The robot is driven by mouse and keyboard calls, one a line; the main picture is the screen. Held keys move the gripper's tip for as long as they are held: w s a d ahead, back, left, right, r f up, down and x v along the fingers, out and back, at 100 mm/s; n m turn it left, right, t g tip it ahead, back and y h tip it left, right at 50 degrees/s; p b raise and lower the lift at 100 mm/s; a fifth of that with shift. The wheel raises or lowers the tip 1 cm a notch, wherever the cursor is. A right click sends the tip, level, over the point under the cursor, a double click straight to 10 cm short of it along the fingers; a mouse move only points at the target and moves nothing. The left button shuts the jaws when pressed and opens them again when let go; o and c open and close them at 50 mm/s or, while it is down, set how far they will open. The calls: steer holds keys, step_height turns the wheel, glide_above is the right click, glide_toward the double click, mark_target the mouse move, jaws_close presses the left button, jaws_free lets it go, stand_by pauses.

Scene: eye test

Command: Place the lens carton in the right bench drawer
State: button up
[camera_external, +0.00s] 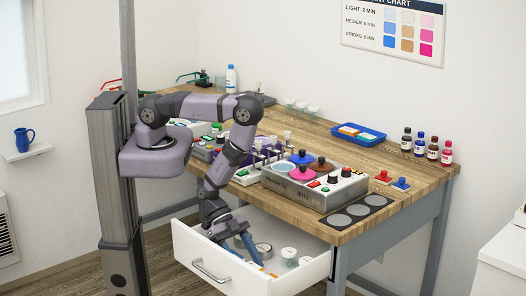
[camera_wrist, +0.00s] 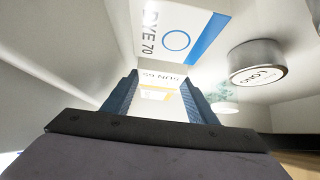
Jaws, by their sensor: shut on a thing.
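My gripper (camera_external: 243,246) reaches down into the open white drawer (camera_external: 186,243) under the bench. In the wrist view its blue fingers (camera_wrist: 160,108) are shut on a small white carton (camera_wrist: 157,88) with a yellow stripe and lettering like "SUN 65". I take this as the lens carton; it is hard to see in the external view. The carton is inside the drawer space; I cannot tell whether it touches the drawer floor. Another white carton with a blue stripe, lettered "DYE 70" (camera_wrist: 178,32), lies just beyond it.
A round tin marked "LONG" (camera_wrist: 257,65) is right of the fingers in the wrist view. White-lidded round containers (camera_external: 289,254) sit in the drawer's right part. The wooden bench top (camera_external: 395,165) above holds a control unit with coloured pots (camera_external: 315,186) and a blue tray (camera_external: 358,138).

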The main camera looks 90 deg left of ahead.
steer(key=o, duration=1.1)
steer(key=shift+c, duration=0.2)
steer(key=shift+r, duration=0.1)
steer(key=shift+r+p, duration=0.2)
steer(key=shift+p, duration=0.15)
steer(key=p+v, duration=0.5)
steer(key=v, duration=0.4)
steer(key=shift+a+r, duration=0.1)
steer(key=shift+r, duration=0.05)
steer(key=shift+p+v, duration=0.65)
steer(key=shift+v, duration=0.6)
steer(key=shift+s, duration=0.15)
